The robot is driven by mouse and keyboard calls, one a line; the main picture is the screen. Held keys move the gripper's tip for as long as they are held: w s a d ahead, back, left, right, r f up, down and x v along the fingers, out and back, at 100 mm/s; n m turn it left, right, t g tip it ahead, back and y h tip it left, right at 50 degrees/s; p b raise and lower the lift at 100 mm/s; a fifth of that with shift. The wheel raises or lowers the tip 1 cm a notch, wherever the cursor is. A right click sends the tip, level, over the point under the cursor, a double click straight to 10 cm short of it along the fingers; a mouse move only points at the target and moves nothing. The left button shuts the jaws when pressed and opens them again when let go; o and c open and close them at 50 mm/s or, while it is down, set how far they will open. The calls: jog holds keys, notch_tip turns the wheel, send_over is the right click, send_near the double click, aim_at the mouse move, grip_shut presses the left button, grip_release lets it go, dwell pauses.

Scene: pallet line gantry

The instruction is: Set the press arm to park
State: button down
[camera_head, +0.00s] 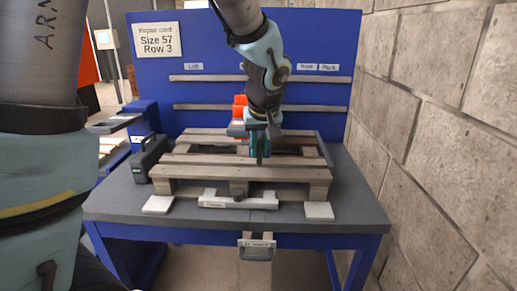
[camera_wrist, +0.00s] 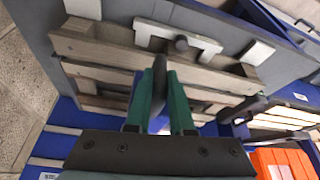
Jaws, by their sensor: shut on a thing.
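My gripper (camera_head: 260,136) is over the middle of a wooden pallet (camera_head: 180,172) on the workbench. In the wrist view its green fingers (camera_wrist: 159,85) are shut on a dark upright bar with a rounded end (camera_wrist: 159,68). The bar also shows in the head view (camera_head: 260,155), standing above the pallet's slats. I cannot tell whether this bar is part of the press arm; its other end is hidden by the fingers. A sign reading "Park" (camera_head: 329,67) is at the right on the blue back panel. Other small signs stand left of it, one partly hidden by my arm.
A black case (camera_head: 150,157) stands left of the pallet. A white bracket (camera_head: 238,202) with a dark knob and two white pads (camera_head: 158,205) (camera_head: 319,210) lie along the front. An orange thing (camera_head: 240,106) is behind my gripper. A block wall (camera_head: 440,130) closes the right side.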

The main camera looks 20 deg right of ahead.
jog(key=s+d, duration=0.4)
jog(key=d, duration=0.6)
jog(key=s+d+b, duration=0.1)
jog(key=s+d, duration=0.4)
jog(key=d, duration=0.5)
jog(key=s+d+b, duration=0.1)
jog(key=s+d, duration=0.4)
jog(key=d, duration=0.5)
jog(key=shift+s+d+r, duration=0.1)
jog(key=c, duration=1)
grip_release()
jog(key=shift+d, duration=0.1)
jog(key=shift+c, duration=0.2)
jog(key=shift+o, duration=1.2)
jog(key=b+v, duration=0.2)
jog(key=v, duration=0.8)
jog(key=shift+s+r, duration=0.15)
jog(key=shift+r, duration=0.15)
